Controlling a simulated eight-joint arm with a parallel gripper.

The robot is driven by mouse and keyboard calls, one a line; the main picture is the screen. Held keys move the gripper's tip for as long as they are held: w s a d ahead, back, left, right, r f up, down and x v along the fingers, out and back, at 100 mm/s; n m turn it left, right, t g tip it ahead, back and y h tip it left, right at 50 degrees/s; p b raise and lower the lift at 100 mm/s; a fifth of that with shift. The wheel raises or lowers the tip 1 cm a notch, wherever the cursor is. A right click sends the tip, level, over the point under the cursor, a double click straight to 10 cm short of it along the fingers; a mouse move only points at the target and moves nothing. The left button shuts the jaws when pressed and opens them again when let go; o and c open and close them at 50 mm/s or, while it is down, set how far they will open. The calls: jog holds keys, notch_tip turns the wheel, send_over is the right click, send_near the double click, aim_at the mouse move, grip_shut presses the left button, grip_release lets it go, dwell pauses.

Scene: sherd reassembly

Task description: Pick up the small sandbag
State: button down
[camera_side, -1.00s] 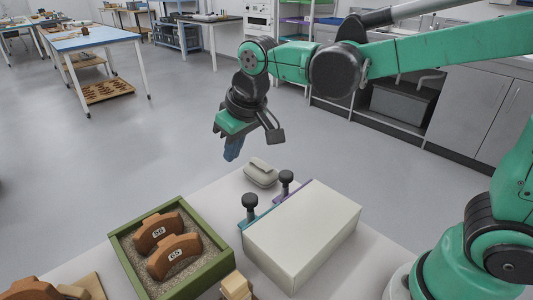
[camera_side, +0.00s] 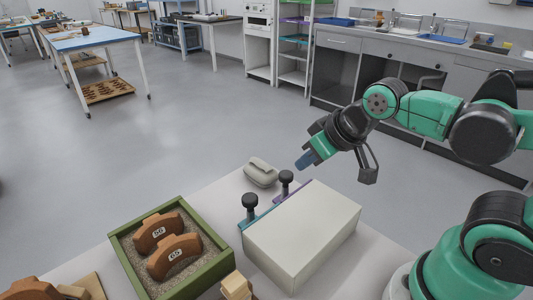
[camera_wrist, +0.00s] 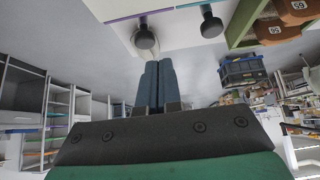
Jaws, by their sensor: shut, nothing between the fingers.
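The small sandbag (camera_side: 261,173) is a pale grey, rounded bag with a raised ridge on top. It lies at the far corner of the white table in the side view. My gripper (camera_side: 304,162) is to the right of the bag and above table height, apart from it, with its blue fingers tilted down to the left. In the wrist view my gripper (camera_wrist: 158,68) has its two blue fingers side by side, shut and empty. The fingers hide much of what lies behind them there.
Two black-knobbed tools (camera_side: 249,205) stand between the bag and a large white block (camera_side: 303,237). A green-rimmed sand tray (camera_side: 223,270) holds two numbered brown sherds (camera_side: 174,257). Pale wooden blocks (camera_side: 236,286) lie at the front. Beyond the table is open floor.

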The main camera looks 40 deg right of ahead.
dwell(0.3)
grip_release()
dwell(0.3)
